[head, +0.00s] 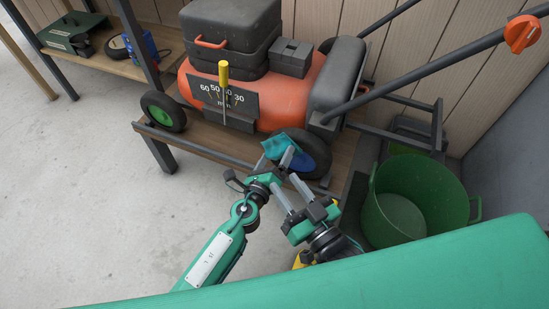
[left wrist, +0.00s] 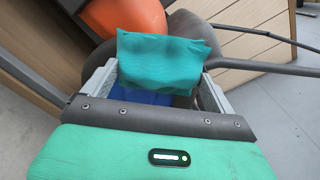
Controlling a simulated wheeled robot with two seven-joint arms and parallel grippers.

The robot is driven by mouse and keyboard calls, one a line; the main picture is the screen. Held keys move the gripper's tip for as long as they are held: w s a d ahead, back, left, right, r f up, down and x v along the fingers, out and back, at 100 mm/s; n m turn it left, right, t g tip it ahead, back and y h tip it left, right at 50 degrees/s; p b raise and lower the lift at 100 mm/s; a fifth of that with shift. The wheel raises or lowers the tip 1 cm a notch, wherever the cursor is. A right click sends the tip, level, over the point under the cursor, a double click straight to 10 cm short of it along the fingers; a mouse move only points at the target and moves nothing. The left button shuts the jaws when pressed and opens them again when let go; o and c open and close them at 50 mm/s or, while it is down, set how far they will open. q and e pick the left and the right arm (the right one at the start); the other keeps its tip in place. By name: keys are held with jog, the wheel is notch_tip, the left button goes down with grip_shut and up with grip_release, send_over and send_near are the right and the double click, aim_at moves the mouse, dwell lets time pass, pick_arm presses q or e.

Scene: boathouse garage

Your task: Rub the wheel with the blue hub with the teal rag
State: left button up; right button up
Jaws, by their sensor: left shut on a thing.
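The teal rag (head: 279,146) is held between the fingers of my left gripper (head: 275,158). It also shows in the left wrist view (left wrist: 165,62), spanning the gap between the fingers (left wrist: 156,88). The wheel with the blue hub (head: 318,150) is at the near right corner of the orange mower. The rag overlaps its left and upper part in the head view; I cannot tell whether they touch. Part of the blue hub (left wrist: 148,98) shows below the rag in the left wrist view. My right gripper (head: 286,185) is open and empty, just below the wheel.
The orange mower (head: 267,111) stands on a low wooden bench (head: 222,139). A wheel with a green hub (head: 164,112) is at its left. A green tub (head: 416,205) is on the floor at right. The floor at left is clear.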

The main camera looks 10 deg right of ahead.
pick_arm(q)
jog(key=shift+x, duration=0.85)
jog(key=shift+s+d+r+b, duration=0.1)
jog(key=shift+s+d, duration=0.65)
jog(key=shift+d, duration=0.3)
jog(key=shift+s+d+r+b, duration=0.1)
jog(key=shift+s+d+b, duration=0.05)
jog(key=shift+s+d, duration=0.7)
jog(key=shift+s+d+r+b, duration=0.1)
jog(key=shift+s+d, duration=0.5)
jog(key=shift+d, duration=0.6)
jog(key=shift+w+a+f, duration=0.1)
jog(key=shift+w+a, duration=0.65)
jog(key=shift+a, duration=0.3)
jog(key=shift+w+a+f, duration=0.1)
jog(key=shift+w+a, duration=0.7)
jog(key=shift+a, duration=0.3)
jog(key=shift+w+a, duration=0.75)
jog(key=shift+a, duration=0.3)
jog(key=shift+s, duration=0.1)
jog(key=shift+v, duration=2.95)
